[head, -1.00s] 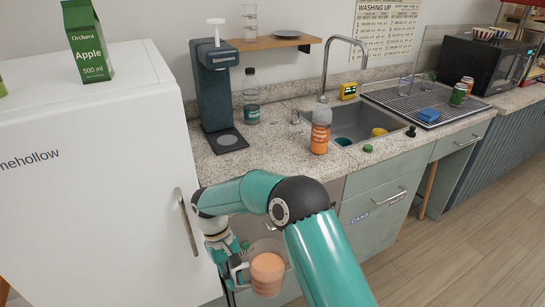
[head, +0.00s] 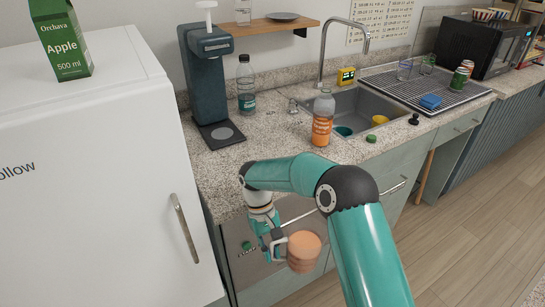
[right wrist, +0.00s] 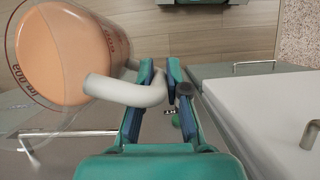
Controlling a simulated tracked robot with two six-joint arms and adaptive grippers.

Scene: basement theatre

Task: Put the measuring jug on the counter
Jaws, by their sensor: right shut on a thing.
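The measuring jug (head: 304,252), clear with orange-pink contents and a pale handle, hangs in front of the counter cabinets, below the counter's top edge. My right gripper (head: 277,246) is shut on its handle. In the right wrist view, the jug (right wrist: 62,50) is at the upper left, and its curved handle sits between the fingers of my right gripper (right wrist: 161,80). The speckled stone counter (head: 205,167) runs along the wall beyond my right arm. My left gripper is not in view.
A white fridge (head: 90,180) stands left of the counter. A dark dispenser (head: 206,75), a clear bottle (head: 246,85) and an orange-labelled bottle (head: 322,120) stand on the counter beside the sink (head: 372,106). Bare counter lies between dispenser and orange-labelled bottle.

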